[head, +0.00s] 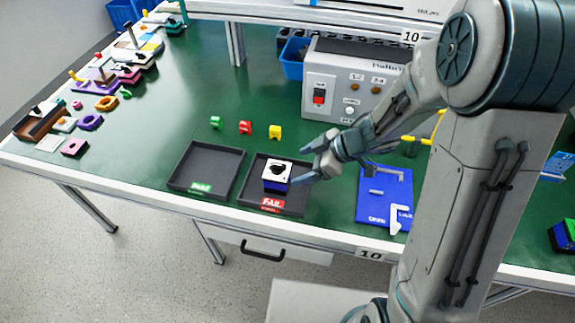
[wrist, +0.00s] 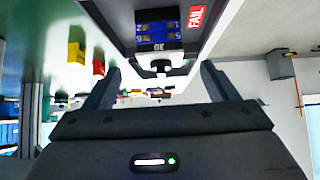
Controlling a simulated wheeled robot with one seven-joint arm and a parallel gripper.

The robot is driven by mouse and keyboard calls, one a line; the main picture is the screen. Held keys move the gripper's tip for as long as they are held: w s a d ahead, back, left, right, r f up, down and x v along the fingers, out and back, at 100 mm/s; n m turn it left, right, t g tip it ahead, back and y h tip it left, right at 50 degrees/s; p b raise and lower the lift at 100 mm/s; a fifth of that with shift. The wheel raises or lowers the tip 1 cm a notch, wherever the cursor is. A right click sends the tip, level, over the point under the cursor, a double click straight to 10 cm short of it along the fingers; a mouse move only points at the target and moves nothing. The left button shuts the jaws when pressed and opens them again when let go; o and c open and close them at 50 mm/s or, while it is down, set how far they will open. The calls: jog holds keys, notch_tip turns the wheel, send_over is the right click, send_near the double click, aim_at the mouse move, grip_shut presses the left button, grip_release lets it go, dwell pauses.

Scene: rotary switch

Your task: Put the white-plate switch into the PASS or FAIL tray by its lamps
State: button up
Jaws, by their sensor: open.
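The white-plate switch (head: 277,170), with a black knob on its white plate and a blue body, sits in the dark FAIL tray (head: 296,206), which has a red label. In the wrist view the switch (wrist: 158,36) shows its numbered blue side, with the FAIL label (wrist: 196,17) beside it. My gripper (head: 305,164) is open just right of the switch, its fingers apart and nothing clearly held between them. The PASS tray (head: 177,180), with a green label, is empty to the left. The tester (head: 340,85) has a red rocker switch and brownish lamps whose lit state is unclear.
Green, red and yellow small blocks (head: 245,128) stand behind the trays. A blue fixture board (head: 372,209) with white pieces lies right of the FAIL tray. Several coloured parts (head: 90,123) crowd the table's left end. The green surface left of the PASS tray is clear.

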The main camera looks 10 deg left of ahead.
jog(key=shift+v, duration=1)
jog(key=w+d+r+m+t+h, duration=0.4)
jog(key=w+d+r+m+t, duration=0.1)
jog(key=w+d+r+t, duration=0.25)
jog(key=s+d+r+m+h, duration=0.2)
jog(key=d+r+m+h, duration=0.35)
jog(key=d, duration=0.45)
jog(key=s+m+g, duration=0.5)
jog(key=s+m, duration=0.2)
jog(key=s, duration=1.1)
jog(key=shift+s+f, duration=0.35)
jog(key=shift+a+g+y, duration=0.15)
jog(key=shift+g+y, duration=0.1)
